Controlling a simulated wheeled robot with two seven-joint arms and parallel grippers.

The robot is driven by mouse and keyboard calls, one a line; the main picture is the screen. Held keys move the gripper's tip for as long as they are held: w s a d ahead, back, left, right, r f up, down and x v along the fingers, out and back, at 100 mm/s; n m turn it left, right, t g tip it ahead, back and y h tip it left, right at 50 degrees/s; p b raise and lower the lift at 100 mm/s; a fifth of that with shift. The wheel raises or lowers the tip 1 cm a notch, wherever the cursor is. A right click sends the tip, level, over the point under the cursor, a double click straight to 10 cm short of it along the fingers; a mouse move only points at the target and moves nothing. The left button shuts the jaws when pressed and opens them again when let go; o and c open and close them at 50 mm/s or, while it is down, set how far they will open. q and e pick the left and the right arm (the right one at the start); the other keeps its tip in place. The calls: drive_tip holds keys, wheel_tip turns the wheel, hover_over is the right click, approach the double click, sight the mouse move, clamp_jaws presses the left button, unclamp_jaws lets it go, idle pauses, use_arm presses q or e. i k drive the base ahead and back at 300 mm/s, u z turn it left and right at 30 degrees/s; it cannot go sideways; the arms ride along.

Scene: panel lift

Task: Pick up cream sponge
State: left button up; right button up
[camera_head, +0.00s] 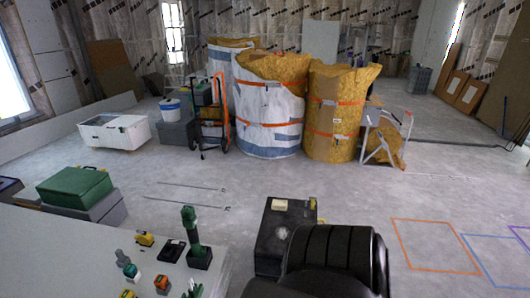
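A small flat cream block (280,204), which looks like the cream sponge, lies on the left part of the top of a black box (270,243). The box stands on the floor just below the middle of the view. A large black ribbed part, which looks like part of my own arm, covers the box's right side. Neither of my grippers shows in this view.
A white table (60,262) at the lower left holds a green post (190,230) and several small tools. A green case (75,188) lies behind it. Wrapped rolls (268,110) and a white tub (114,130) stand farther back. Floor right of the box is clear, with coloured outlines (435,246).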

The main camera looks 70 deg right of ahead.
sight(279, 204)
drive_tip(key=z, duration=2.35)
drive_tip(key=k, duration=0.4)
drive_tip(key=z, duration=1.55)
drive_tip(key=i, duration=2.75)
drive_tip(key=u, duration=0.45)
drive_tip(key=i, duration=1.55)
drive_tip(key=u, duration=1.85)
drive_tip(key=i, duration=1)
drive_tip(key=u, duration=0.8)
